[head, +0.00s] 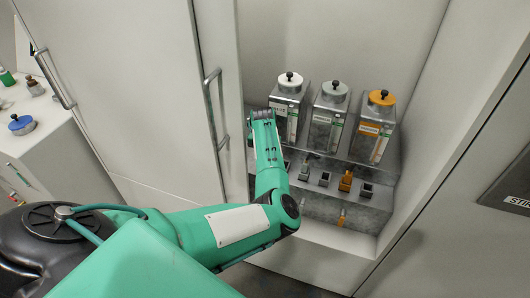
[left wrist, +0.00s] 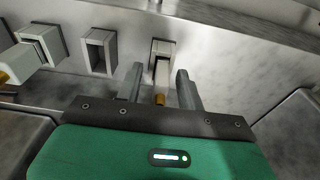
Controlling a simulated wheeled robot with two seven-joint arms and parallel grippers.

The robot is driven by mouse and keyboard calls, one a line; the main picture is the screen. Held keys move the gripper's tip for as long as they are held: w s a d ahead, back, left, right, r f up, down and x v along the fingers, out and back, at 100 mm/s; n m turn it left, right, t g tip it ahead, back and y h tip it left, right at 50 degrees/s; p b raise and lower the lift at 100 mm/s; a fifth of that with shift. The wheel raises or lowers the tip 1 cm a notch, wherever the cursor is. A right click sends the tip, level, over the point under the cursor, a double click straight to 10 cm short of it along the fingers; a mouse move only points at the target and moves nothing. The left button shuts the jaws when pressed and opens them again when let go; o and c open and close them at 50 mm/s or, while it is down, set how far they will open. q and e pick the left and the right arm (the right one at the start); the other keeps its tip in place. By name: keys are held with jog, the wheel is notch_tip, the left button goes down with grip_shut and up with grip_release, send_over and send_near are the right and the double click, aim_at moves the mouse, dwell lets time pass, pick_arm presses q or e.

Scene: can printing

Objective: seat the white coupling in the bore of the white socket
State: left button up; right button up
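The white coupling (left wrist: 162,73), a pale block with a gold tip toward my camera, sits at a pale square holder on the grey front face. My left gripper (left wrist: 159,77) is open around it in the left wrist view. One finger is on each side, with a small gap showing. An empty square bore left of it (left wrist: 98,52) appears to be the white socket; its colour is hard to tell. In the head view my left arm hides the coupling, and the fingertips are not visible. My right gripper is in neither view.
Another coupling (left wrist: 24,62) with a gold tip juts out at the left. Three dispensers, white-capped (head: 289,97), grey-capped (head: 330,112) and orange-capped (head: 376,122), stand above the stepped grey base (head: 374,213). An orange coupling (head: 347,180) is further right. Niche walls border both sides.

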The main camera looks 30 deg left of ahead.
pick_arm(q)
notch_tip(320, 180, up, 14)
jog(key=s+b, duration=0.1)
jog(key=shift+s+d+f+b, duration=0.15)
jog(key=shift+s+b, duration=0.1)
jog(key=shift+b, duration=0.15)
dwell(0.4)
